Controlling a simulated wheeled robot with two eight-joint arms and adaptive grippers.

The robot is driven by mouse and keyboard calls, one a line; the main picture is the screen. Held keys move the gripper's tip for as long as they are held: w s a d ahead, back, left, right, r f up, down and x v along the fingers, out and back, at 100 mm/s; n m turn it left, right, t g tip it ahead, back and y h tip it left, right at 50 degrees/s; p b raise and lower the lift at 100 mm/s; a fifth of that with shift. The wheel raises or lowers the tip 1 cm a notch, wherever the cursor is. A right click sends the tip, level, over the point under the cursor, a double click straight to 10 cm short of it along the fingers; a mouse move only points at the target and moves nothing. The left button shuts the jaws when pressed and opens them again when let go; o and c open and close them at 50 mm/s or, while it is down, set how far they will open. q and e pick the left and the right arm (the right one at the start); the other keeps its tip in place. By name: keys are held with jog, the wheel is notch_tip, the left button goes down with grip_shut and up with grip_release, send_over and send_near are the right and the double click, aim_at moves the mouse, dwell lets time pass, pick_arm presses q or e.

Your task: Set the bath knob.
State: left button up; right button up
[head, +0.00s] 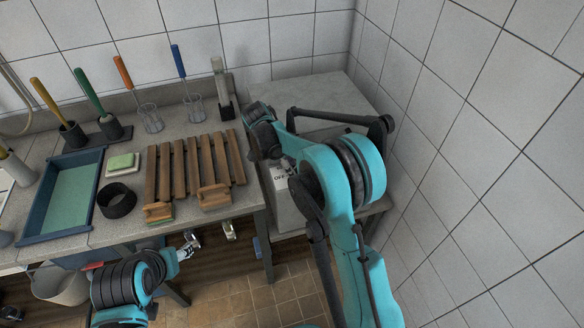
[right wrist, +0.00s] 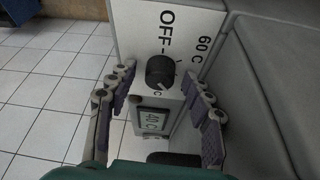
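The black round bath knob (right wrist: 159,72) sits on a white panel (right wrist: 190,22) printed with "OFF" and "60 C" in the right wrist view. A small "40 C" display (right wrist: 152,121) is below it. I cannot tell where the knob points. My right gripper (right wrist: 160,84) is open, its fingers on both sides of the knob with gaps, not touching it. In the head view the panel (head: 280,174) shows partly behind my right arm, and the knob is not clear. My left gripper (head: 190,244) is low in front of the counter; I cannot tell its opening.
A grey bench (head: 325,92) stands in the corner against the tiled wall. The counter holds a wooden rack (head: 180,170), a blue tray (head: 40,237), a black ring (head: 116,201), a green sponge (head: 121,161) and several brushes. A white bucket (head: 62,285) stands under the counter.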

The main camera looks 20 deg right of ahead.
jog(key=v, duration=1.2)
jog(key=shift+d, duration=0.1)
jog(key=shift+r, duration=0.1)
